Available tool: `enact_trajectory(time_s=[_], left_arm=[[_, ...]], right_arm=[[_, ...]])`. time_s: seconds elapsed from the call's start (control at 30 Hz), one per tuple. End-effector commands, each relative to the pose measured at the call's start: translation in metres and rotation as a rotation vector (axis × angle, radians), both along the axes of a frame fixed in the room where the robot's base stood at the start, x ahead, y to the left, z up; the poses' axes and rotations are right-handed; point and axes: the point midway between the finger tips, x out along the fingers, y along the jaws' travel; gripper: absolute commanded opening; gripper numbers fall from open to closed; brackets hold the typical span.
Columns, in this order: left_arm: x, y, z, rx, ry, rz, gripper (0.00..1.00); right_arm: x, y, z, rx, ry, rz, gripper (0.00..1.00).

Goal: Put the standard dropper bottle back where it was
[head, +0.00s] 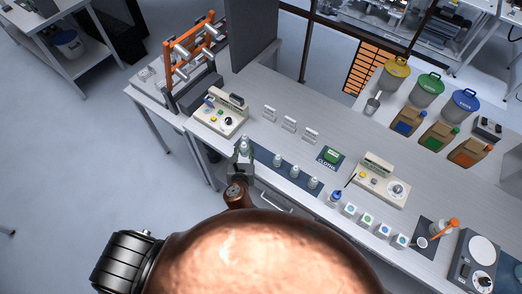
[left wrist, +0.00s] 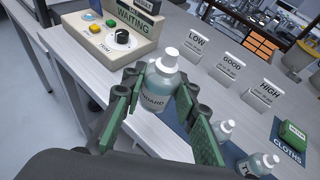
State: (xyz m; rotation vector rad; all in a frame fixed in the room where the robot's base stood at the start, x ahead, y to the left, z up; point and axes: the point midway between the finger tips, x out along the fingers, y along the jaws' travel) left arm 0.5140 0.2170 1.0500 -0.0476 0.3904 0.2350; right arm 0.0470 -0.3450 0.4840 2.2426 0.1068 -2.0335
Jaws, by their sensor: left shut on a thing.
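The standard dropper bottle (left wrist: 160,88) is a clear bottle with a white cap and a partly hidden label ending in "NDARD". My left gripper (left wrist: 155,105) is shut on it, with green finger pads on both sides. In the head view the bottle (head: 244,147) is roughly upright in my left gripper (head: 241,161), at the left end of the dark blue mat (head: 263,155). I cannot tell whether its base touches anything. Three similar bottles stand in a row on the mat to the right: one (head: 278,160), a second (head: 294,172) and a third (head: 313,183). My right gripper is not in view.
A control box (left wrist: 100,35) marked "WAITING" stands behind the gripper. Cards marked LOW (left wrist: 195,45), GOOD (left wrist: 226,68) and HIGH (left wrist: 263,95) stand behind the mat. A green cloths pack (head: 330,156) lies at the mat's right. White bench is clear behind the cards.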

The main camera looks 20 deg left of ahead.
Motion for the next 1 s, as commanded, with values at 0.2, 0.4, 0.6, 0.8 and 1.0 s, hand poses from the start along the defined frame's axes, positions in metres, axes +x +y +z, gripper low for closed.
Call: enact_trajectory(time_s=[0.2,0.4,0.6,0.8,1.0], left_arm=[[0.042,-0.026,-0.028,0.003,0.002,0.001,0.03],[0.064,-0.040,-0.061,0.001,0.001,0.000,0.03],[0.073,-0.046,-0.073,0.001,-0.001,0.000,0.03],[0.076,-0.048,-0.099,0.003,0.003,0.000,0.03],[0.076,-0.048,-0.108,0.001,0.000,-0.001,0.03]], right_arm=[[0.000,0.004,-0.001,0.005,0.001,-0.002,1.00],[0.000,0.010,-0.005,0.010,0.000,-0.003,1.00],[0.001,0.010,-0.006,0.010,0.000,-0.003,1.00],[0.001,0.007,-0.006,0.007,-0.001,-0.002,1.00],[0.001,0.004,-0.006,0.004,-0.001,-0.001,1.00]])
